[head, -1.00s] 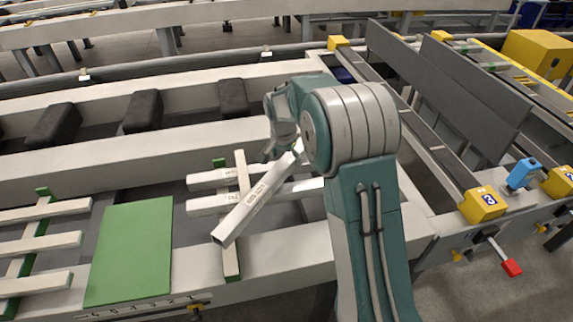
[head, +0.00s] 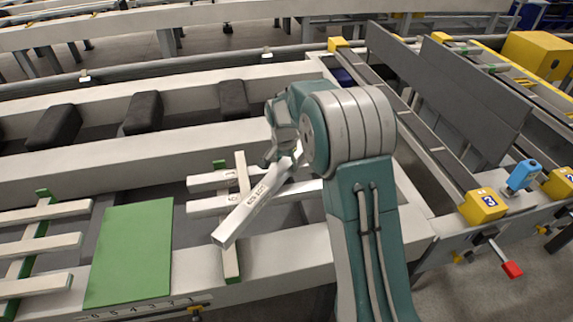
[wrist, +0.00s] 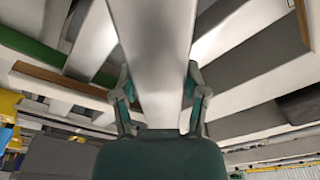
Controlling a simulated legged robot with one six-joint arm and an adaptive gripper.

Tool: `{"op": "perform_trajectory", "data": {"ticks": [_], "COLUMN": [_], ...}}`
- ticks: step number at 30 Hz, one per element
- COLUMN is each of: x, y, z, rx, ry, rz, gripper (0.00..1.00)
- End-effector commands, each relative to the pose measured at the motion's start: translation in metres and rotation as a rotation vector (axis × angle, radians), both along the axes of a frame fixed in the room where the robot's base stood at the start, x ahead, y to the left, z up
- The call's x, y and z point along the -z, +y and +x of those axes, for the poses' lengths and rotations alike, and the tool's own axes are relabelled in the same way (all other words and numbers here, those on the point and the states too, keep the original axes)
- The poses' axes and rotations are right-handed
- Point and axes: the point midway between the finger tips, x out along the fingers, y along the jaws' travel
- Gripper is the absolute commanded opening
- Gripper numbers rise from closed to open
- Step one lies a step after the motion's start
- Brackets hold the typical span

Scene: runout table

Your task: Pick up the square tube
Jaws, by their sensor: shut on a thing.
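The square tube (head: 250,209) is a long white bar with dark printed marks. In the head view it slants from my gripper down to the lower left, with its open square end toward the camera. My gripper (head: 286,158) is shut on the tube near its upper right end. In the wrist view the tube (wrist: 152,60) runs up between the two fingers of my gripper (wrist: 160,105), and they press on its sides. The tube appears raised above the white bars beneath it. My arm hides part of its far end.
White bars (head: 207,205) lie under the tube across a green-ended support (head: 231,262). A green plate (head: 130,250) lies to the left, with more white slats (head: 40,243) beyond it. Dark blocks (head: 143,111) sit behind. Yellow blocks (head: 483,205) stand at right.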

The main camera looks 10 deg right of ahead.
Motion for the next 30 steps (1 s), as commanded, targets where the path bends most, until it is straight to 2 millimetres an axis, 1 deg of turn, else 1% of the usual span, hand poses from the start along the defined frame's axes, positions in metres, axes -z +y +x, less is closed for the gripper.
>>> {"op": "perform_trajectory", "data": {"ticks": [4,6,8,16,21,24,27,30], "x": [-0.018,-0.032,-0.042,-0.094,-0.108,-0.115,-0.121,-0.126], "y": [0.0,0.0,0.0,0.0,0.0,0.0,0.0,0.0], "z": [0.001,0.001,-0.008,-0.052,-0.088,-0.105,-0.119,-0.13], "rx": [0.0,-0.001,-0.001,-0.001,0.0,0.0,0.0,0.0], "ry": [-0.005,-0.006,-0.006,-0.007,-0.004,-0.005,-0.004,-0.004], "rz": [0.001,0.001,0.001,0.0,0.0,0.001,0.0,0.001], "gripper": [0.0,0.0,0.0,0.0,0.0,0.0,0.0,0.0]}}
